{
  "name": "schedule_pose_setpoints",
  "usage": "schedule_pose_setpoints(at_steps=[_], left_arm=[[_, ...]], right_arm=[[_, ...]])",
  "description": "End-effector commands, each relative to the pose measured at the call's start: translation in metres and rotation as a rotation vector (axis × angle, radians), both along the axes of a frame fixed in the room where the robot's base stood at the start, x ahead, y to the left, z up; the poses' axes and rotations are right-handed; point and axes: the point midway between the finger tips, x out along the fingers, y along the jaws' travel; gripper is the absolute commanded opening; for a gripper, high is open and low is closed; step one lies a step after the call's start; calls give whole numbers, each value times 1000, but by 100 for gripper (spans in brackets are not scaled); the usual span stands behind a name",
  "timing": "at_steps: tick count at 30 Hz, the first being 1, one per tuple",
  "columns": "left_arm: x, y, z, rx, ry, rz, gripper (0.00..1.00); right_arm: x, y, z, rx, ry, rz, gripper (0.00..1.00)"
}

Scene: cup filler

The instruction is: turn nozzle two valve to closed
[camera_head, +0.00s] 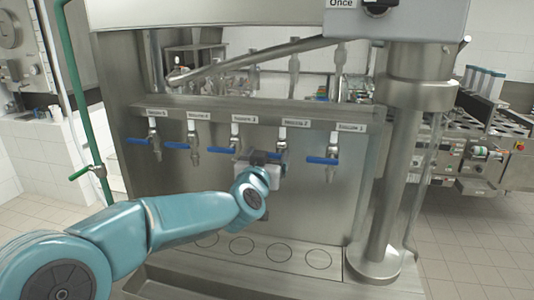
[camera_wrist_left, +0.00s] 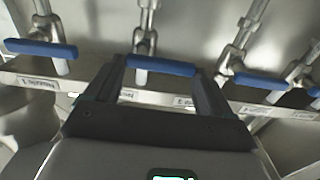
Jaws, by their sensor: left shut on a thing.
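The nozzle two valve (camera_head: 283,146) is below the second label from the right on the steel panel. In the wrist view its blue handle (camera_wrist_left: 160,65) lies crosswise between the fingers of my left gripper (camera_head: 265,158). The left gripper is shut on this handle and hides most of it in the head view. The handle lies about level, like the neighbouring handles, and points left from its valve in the head view. My right gripper is in neither view.
The nozzle one handle (camera_head: 322,161) is just right of my gripper, and the nozzle three handle (camera_head: 225,150) is close on its left. Further valves follow to the left. A steel column (camera_head: 386,180) stands at the right. A drip ledge with round marks (camera_head: 280,252) is below.

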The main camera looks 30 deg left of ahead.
Motion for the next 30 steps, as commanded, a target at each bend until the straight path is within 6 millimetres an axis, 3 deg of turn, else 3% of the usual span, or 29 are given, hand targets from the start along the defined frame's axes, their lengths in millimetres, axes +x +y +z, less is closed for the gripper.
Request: schedule_pose_setpoints(at_steps=[4,5,6,13,17,30], left_arm=[[0,0,-1,5,0,0,53],[0,0,-1,5,0,0,93],[0,0,-1,5,0,0,100],[-1,0,-1,2,0,0,100],[-12,-3,-1,2,-3,-1,100],[-118,-31,0,1,-4,-3,100]], right_arm=[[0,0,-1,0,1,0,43],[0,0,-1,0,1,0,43],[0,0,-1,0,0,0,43],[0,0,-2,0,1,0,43],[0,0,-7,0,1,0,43],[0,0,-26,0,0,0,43]])
